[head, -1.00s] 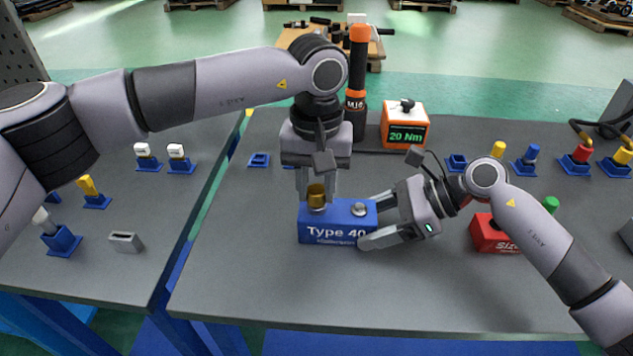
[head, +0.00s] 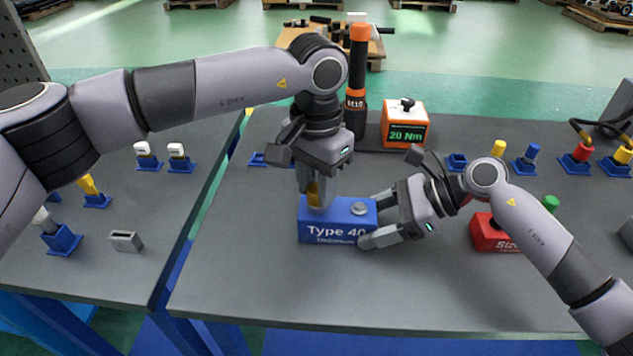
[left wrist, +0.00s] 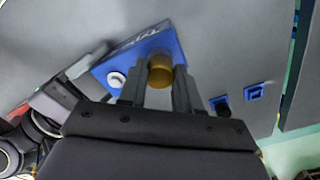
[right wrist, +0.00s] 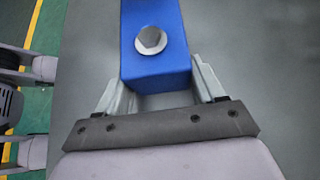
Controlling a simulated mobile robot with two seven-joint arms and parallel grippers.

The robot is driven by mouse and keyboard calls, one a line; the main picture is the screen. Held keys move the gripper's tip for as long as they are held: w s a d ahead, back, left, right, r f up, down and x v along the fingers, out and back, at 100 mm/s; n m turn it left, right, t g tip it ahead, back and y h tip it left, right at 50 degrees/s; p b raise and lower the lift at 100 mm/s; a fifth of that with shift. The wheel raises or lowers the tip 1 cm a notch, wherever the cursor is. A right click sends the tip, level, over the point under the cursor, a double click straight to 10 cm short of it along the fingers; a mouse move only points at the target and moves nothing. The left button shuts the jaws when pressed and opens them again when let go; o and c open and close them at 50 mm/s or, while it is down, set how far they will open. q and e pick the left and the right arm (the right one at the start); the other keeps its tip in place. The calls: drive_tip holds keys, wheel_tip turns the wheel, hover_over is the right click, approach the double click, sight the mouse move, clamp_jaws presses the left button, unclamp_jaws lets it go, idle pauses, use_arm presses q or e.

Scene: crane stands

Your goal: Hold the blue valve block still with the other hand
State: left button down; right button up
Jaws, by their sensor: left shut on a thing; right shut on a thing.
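The blue valve block (head: 337,233), lettered "Type 40", sits on the grey table. A silver hex bolt (head: 359,208) stands on its top toward the right end; it also shows in the right wrist view (right wrist: 151,40). My right gripper (head: 370,220) is shut on the block's right end, one finger along each long side. A brass-coloured cap (head: 314,194) stands at the block's left end, and my left gripper (head: 317,190) comes down from above and is shut on it. The left wrist view shows the cap (left wrist: 160,72) between the two fingers.
A red block (head: 490,235) stands right of my right gripper. An orange "20 Nm" box (head: 404,125) and an orange-black tool (head: 357,70) stand behind. Blue holders with coloured knobs line the back right. The table front is clear.

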use_arm(q)
drive_tip(key=shift+m, duration=0.9)
drive_tip(key=c, duration=0.7)
unclamp_jaws()
drive_tip(key=shift+c, duration=0.8)
drive_tip(key=n, duration=0.5)
drive_tip(key=shift+n, duration=0.3)
drive_tip(key=n, duration=2)
